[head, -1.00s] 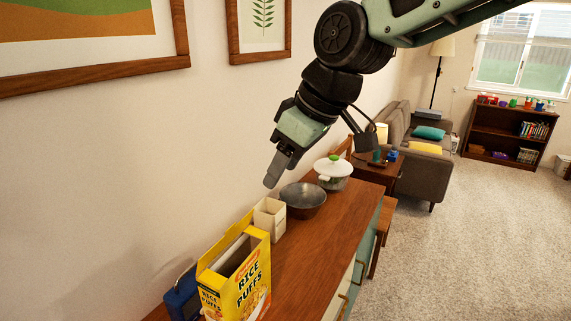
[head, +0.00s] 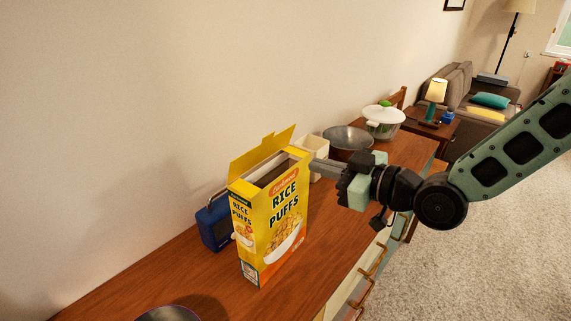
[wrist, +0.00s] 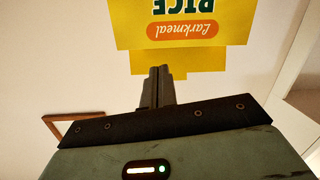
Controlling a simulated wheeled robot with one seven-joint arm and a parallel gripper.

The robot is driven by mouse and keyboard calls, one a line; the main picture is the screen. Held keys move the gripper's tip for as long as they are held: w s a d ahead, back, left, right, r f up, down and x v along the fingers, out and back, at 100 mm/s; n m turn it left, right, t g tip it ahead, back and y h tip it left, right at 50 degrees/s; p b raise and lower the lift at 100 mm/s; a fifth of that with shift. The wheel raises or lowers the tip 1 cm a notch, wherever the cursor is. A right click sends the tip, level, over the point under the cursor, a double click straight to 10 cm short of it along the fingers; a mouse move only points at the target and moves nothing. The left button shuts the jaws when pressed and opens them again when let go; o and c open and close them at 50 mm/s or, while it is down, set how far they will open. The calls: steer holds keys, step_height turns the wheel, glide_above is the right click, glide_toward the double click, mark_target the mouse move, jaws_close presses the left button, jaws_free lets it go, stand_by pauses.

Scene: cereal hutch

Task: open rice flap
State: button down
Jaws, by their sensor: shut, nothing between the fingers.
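The yellow Rice Puffs box (head: 284,224) stands upright on the wooden cabinet top in the head view. A yellow top flap (head: 264,149) stands raised along its wall side, and the dark top opening shows. My gripper (head: 314,167) is shut and empty, at the box's upper right corner. Whether it touches the box is unclear. In the wrist view the box's printed face (wrist: 182,28) appears upside down, with a narrower yellow strip at its top edge. The shut fingertips (wrist: 159,72) overlap that strip in the picture.
A blue device (head: 213,222) stands left of the box against the wall. A round rim (head: 168,314) shows at the bottom edge.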

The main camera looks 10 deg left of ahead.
steer(key=s+d+f+m+t+y+b, duration=0.1)
steer(key=s+d+m+t+y+b, duration=0.15)
steer(key=s+y, duration=0.2)
steer(key=p, duration=0.5)
glide_toward(269, 136)
steer(key=shift+n, duration=0.25)
steer(key=x, duration=0.6)
steer(key=shift+w+a, duration=0.2)
steer(key=shift+w+a+r, duration=0.1)
steer(key=shift+w+a, duration=0.05)
steer(key=shift+a, duration=0.15)
steer(key=shift+a+r+p, duration=0.1)
steer(key=shift+p, duration=0.2)
